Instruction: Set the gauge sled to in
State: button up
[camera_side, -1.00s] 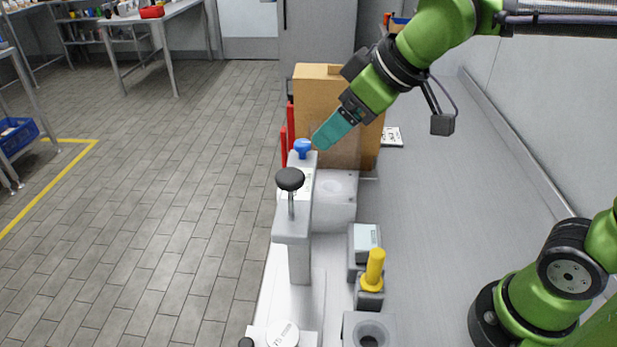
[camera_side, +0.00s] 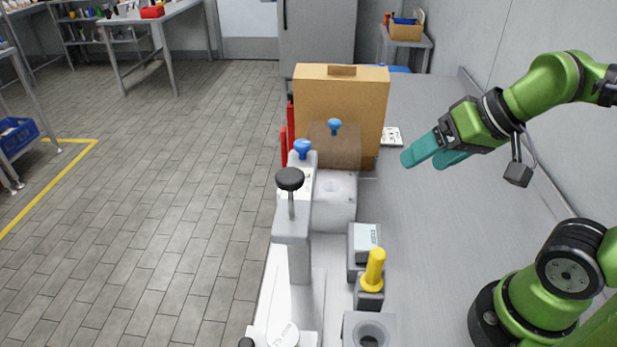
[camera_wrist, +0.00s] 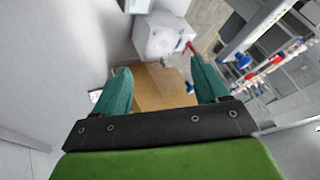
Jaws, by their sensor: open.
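I cannot tell for certain which part is the gauge sled. A blue knob (camera_side: 335,126) stands on a brownish see-through block in front of the cardboard box, above a pale grey block (camera_side: 336,203) with a round recess. A second blue knob (camera_side: 303,147) sits at the far end of a grey bar (camera_side: 297,205). My gripper (camera_side: 422,160) is open and empty, in the air to the right of both knobs and touching nothing. In the wrist view my teal fingers (camera_wrist: 161,65) are spread, with the box beyond them.
A cardboard box (camera_side: 362,95) stands behind the fixture. A black knob (camera_side: 290,180) rises from the bar. A yellow peg (camera_side: 374,268) and a grey block with a hole (camera_side: 385,323) stand nearer. The grey bench (camera_side: 430,230) is clear on the right.

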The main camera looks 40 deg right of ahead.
jog(key=shift+c, duration=0.4)
jog(key=shift+w+a+r, duration=0.1)
jog(key=shift+r, duration=0.05)
jog(key=shift+c, duration=1.3)
jog(key=w+a+r+n+g, duration=0.1)
jog(key=w+a+r+g, duration=0.1)
jog(key=a, duration=0.1)
jog(key=w+a+r+n+g, duration=0.1)
jog(key=w+a+r+g, duration=0.1)
jog(key=w+a+r, duration=0.1)
jog(key=shift+w+r, duration=0.1)
jog(key=shift+w, duration=0.05)
jog(key=shift+c, duration=0.7)
jog(key=w+a+r+n+g, duration=0.2)
jog(key=w+a+g, duration=0.15)
jog(key=a, duration=0.45)
jog(key=g+h, duration=0.2)
jog(key=g, duration=0.2)
send_over(245, 342)
jog(key=w, duration=0.7)
notch_tip(245, 342, down, 6)
jog(key=r, duration=0.1)
jog(key=x, duration=1.7)
jog(key=shift+s+f, duration=0.1)
jog(key=shift+s, duration=0.05)
grip_shut()
